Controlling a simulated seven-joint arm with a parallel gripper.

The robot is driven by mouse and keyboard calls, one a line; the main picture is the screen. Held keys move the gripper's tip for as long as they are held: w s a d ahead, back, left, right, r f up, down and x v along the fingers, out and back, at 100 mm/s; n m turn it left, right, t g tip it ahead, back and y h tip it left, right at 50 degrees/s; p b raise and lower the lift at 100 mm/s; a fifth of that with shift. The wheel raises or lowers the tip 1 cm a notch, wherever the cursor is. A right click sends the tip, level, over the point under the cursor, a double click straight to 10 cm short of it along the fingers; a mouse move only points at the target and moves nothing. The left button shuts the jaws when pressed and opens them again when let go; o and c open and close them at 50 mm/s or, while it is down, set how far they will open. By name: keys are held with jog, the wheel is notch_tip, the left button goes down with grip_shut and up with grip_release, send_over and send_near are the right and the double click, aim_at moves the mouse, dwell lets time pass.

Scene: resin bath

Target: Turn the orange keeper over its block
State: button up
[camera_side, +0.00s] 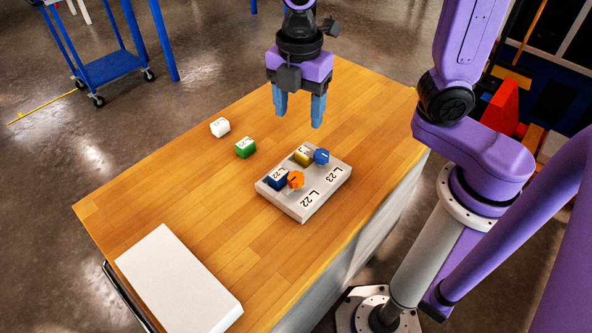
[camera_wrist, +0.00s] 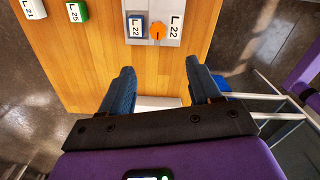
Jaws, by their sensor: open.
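The orange keeper (camera_side: 296,180) is a round knob on a grey fixture plate (camera_side: 304,214), beside a dark blue block (camera_side: 278,179). In the wrist view the orange keeper (camera_wrist: 157,32) shows a dark line and sits just right of the blue block (camera_wrist: 136,26); I cannot tell whether any of it overlaps the block. The block's top carries a white label. My gripper (camera_side: 298,118) is open and empty, raised above the table behind the plate. In the wrist view its fingers (camera_wrist: 160,80) are spread apart, short of the keeper.
A yellow block (camera_side: 303,156) and a blue keeper (camera_side: 321,157) are at the plate's far end. A green block (camera_side: 245,148) and a white block (camera_side: 220,127) stand loose to the left. A white slab (camera_side: 178,281) lies at the near table end. Wood between is clear.

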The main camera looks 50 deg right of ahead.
aim_at(296, 176)
jog(key=f, duration=1.7)
jog(key=shift+w+a+f, duration=0.15)
jog(key=shift+w+f, duration=0.1)
jog(key=c, duration=1.1)
